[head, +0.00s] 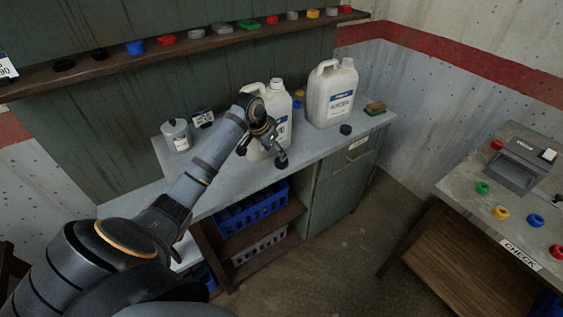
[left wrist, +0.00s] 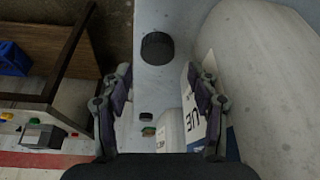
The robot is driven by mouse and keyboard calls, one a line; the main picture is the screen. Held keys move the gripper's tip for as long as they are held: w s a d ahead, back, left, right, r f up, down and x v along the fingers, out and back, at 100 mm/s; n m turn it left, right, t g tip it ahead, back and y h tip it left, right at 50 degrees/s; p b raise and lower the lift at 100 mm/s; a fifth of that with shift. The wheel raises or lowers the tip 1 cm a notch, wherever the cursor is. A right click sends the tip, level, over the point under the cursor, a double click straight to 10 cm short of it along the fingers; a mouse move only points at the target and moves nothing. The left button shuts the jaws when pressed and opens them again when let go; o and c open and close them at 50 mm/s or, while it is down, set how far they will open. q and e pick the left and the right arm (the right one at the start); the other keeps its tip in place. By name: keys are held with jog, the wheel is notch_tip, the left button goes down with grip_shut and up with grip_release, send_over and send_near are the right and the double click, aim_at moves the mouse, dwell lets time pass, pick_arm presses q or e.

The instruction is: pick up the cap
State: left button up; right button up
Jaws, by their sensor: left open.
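A black round cap (left wrist: 157,47) lies on the grey bench top in the left wrist view, near the bench edge and beside a white jug. It lies beyond the fingertips, in line with the gap between them and apart from both. My left gripper (left wrist: 160,95) is open and empty. In the head view the left gripper (head: 265,152) is over the bench in front of the nearer jug; there I cannot separate this cap from the dark fingers. A second black cap (head: 346,129) lies farther right; it looks small in the left wrist view (left wrist: 146,116). My right gripper is not in view.
Two white jugs, one near (head: 276,101) and one farther right (head: 331,94), stand on the bench (head: 318,145). A sponge (head: 375,108) lies at its right end. A shelf (head: 190,46) above holds several coloured caps. A side table (head: 455,187) stands at right.

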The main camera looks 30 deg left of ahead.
aim_at(280, 161)
pick_arm(q)
jog(key=shift+d+p+x, duration=0.15)
jog(key=shift+p+x, duration=0.1)
jog(key=shift+x, duration=1.2)
jog(key=shift+d+p+x, duration=0.1)
jog(key=shift+p+x, duration=0.1)
jog(key=shift+x, duration=1.3)
jog(key=shift+r, duration=0.15)
jog(key=c, duration=0.6)
